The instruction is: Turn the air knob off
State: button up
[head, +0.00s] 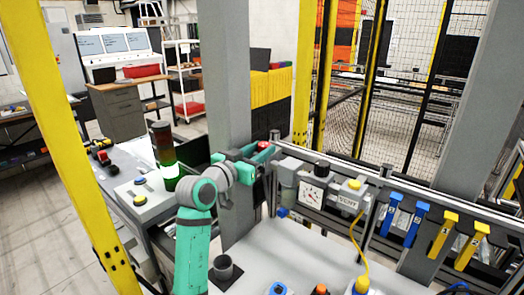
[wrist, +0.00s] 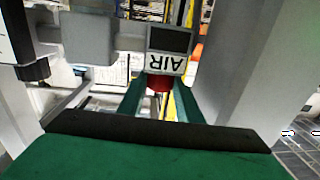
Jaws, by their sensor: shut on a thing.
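The air knob is a red knob below the upside-down "AIR" label (wrist: 165,63) in the wrist view. The red air knob (wrist: 158,83) sits between the two green fingers of my gripper (wrist: 160,92), which is shut on it. In the head view my gripper (head: 256,153) reaches the left end of the fixture rail, and a bit of the red knob (head: 264,146) shows there. The fingers hide the knob's sides, and its turn position cannot be told.
Right of the knob, a pressure gauge (head: 312,196) and a box with a yellow button (head: 354,185) sit along the rail. A grey post (head: 228,80) stands close behind my arm. Blue clamps (head: 391,213) and yellow clamps (head: 443,234) are at the right. A signal tower (head: 163,150) stands left.

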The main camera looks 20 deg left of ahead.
jog(key=shift+a+m+g+h, duration=0.2)
jog(key=shift+m+g+h, duration=0.4)
jog(key=shift+m+h, duration=0.6)
jog(key=shift+h, duration=0.5)
jog(key=o, duration=1)
jog(key=shift+o, duration=0.2)
jog(key=shift+y, duration=0.3)
